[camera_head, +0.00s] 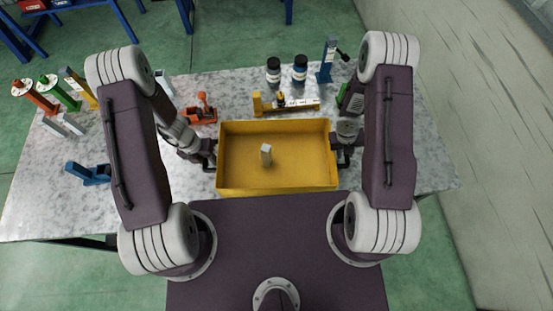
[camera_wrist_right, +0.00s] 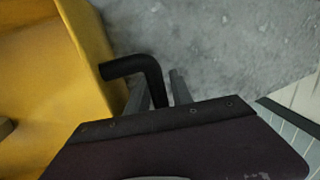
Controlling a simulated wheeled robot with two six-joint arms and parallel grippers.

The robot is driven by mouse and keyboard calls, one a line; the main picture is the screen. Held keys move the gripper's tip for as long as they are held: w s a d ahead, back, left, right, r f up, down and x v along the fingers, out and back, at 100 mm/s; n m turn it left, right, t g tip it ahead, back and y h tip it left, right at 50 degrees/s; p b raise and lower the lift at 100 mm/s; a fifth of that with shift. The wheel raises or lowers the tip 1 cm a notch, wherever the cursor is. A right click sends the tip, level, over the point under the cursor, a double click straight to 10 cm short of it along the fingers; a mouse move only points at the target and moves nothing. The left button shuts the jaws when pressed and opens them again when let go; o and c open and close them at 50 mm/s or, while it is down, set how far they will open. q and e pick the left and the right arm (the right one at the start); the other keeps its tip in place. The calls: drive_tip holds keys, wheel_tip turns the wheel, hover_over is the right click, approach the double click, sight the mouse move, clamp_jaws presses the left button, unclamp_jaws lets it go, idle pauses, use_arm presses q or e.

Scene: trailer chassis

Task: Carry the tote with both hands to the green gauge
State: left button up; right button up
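The yellow tote (camera_head: 230,180) sits on the table in front of me in the head view, with a small pale block (camera_head: 266,154) standing inside. My left gripper (camera_head: 211,155) is at the tote's left wall; its fingers are too small to judge. My right gripper (camera_head: 342,150) is at the right wall. In the right wrist view, a black bent handle (camera_wrist_right: 150,65) juts from the tote (camera_wrist_right: 85,50). The right fingers (camera_wrist_right: 160,90) stand on either side of it, with a narrow gap at the right finger. The green gauge (camera_head: 62,95) appears to be the green post at the table's left.
Orange (camera_head: 38,97) and yellow (camera_head: 80,88) posts flank the green one. A blue piece (camera_head: 88,173) lies front left. An orange fixture (camera_head: 201,110), a yellow fixture (camera_head: 290,107), dark bottles (camera_head: 300,68) and a blue stand (camera_head: 327,65) are behind the tote.

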use_arm(q)
drive_tip(key=shift+s+a, duration=0.1)
use_arm(e)
drive_tip(key=shift+s+a, duration=0.1)
use_arm(q)
clamp_jaws()
use_arm(e)
clamp_jaws()
idle(1.1)
